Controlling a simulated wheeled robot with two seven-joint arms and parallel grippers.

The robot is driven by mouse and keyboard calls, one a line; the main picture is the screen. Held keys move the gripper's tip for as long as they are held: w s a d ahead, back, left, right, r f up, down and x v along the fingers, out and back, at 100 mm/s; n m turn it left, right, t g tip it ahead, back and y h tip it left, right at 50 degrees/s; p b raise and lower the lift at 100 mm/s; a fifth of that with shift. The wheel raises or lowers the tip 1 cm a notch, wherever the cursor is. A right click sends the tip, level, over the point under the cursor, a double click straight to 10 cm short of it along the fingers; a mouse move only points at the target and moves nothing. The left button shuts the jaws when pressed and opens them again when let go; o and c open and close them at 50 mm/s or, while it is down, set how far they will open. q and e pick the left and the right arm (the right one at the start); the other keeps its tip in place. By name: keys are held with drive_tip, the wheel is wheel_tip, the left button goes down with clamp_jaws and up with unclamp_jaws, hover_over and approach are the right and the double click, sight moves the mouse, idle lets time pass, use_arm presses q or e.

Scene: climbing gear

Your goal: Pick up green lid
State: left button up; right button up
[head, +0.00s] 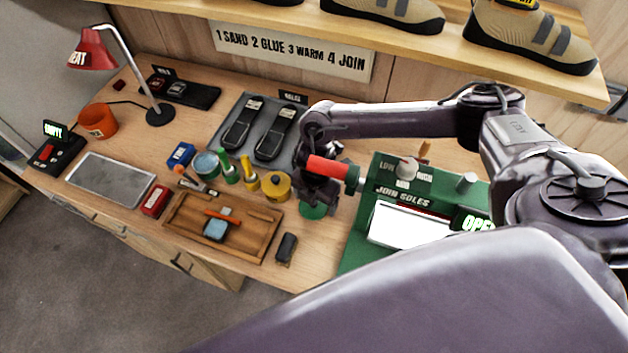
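A flat, round green lid (314,211) lies on the wooden bench, left of the green press. My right gripper (318,192) points down right above it and hides the lid's far part. I cannot make out a gap between the fingers, nor whether they touch the lid. An open teal tin (206,164) stands further left, behind the wooden tray. My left gripper is not in view.
A red cylinder (328,167) sticks out by my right wrist. The green press (362,235) stands right. The wooden tray (183,227), yellow tin (276,188), brushes and a dark block (287,247) crowd the left side. A shoe shelf (430,50) hangs above.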

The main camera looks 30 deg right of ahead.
drive_tip(key=shift+a, duration=0.1)
drive_tip(key=c, duration=0.7)
